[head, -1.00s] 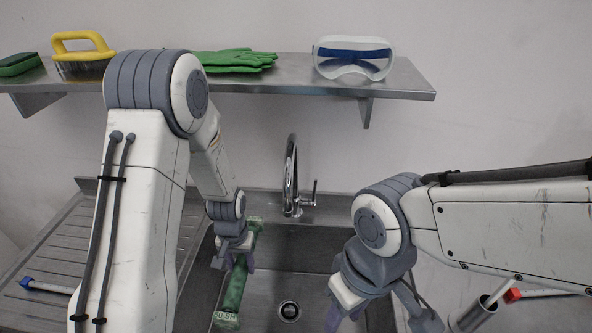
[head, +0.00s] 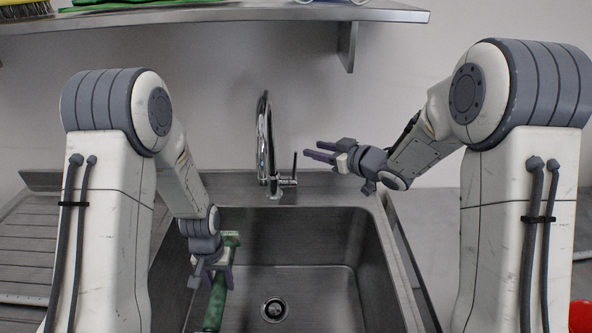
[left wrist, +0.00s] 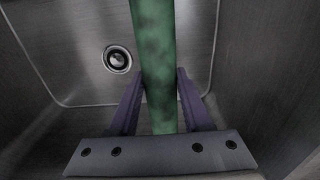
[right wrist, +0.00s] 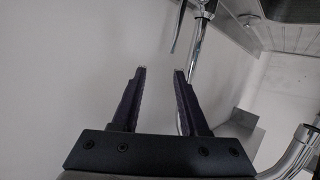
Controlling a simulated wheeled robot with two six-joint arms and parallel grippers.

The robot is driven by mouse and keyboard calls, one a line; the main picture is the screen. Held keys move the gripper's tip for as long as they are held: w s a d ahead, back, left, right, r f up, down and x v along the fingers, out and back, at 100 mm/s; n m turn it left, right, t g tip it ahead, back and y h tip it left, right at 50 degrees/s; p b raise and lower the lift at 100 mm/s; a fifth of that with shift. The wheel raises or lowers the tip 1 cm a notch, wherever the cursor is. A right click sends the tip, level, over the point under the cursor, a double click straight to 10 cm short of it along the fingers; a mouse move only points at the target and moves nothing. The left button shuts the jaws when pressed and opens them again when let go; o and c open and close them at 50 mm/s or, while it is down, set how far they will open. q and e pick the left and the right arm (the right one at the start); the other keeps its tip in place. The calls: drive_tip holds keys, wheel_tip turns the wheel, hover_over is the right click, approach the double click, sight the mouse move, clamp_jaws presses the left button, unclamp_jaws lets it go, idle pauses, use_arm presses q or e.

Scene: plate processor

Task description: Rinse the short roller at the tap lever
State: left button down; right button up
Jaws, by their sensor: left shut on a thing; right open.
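The short roller (head: 217,303), a green cylinder with darker patches, is in my left gripper (head: 212,284), low at the left side of the sink basin. In the left wrist view the roller (left wrist: 154,55) passes between the two fingers, which are shut on it. Its lower end is cut off in the head view. The tap lever (head: 294,167) is a thin dark upright rod right of the chrome tap (head: 265,145). My right gripper (head: 306,151) is open and empty, its fingertips just right of the lever's upper end. In the right wrist view the lever (right wrist: 177,28) lies beyond the fingertips.
The steel sink (head: 320,252) has a drain (head: 273,309) in its floor, and its basin right of the roller is free. A ribbed drainboard (head: 28,240) lies at the left. A wall shelf (head: 385,13) spans above. A red thing (head: 581,316) shows at the lower right.

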sight(296, 156)
use_arm(q)
wheel_tip(296, 156, down, 4)
drive_tip(key=b, duration=0.2)
drive_tip(key=shift+b, duration=0.3)
use_arm(e)
drive_tip(key=s+d+f+n+g+y, duration=0.2)
drive_tip(key=d+f+y, duration=0.2)
drive_tip(key=f+y, duration=0.1)
use_arm(q)
drive_tip(key=shift+r+p, duration=0.8)
use_arm(e)
drive_tip(key=shift+y, duration=0.3)
drive_tip(key=x, duration=1.2)
drive_tip(key=shift+w+d+r, duration=0.1)
drive_tip(key=shift+w+r, duration=0.05)
drive_tip(key=shift+r, duration=0.05)
clamp_jaws()
use_arm(q)
drive_tip(key=shift+f, duration=0.1)
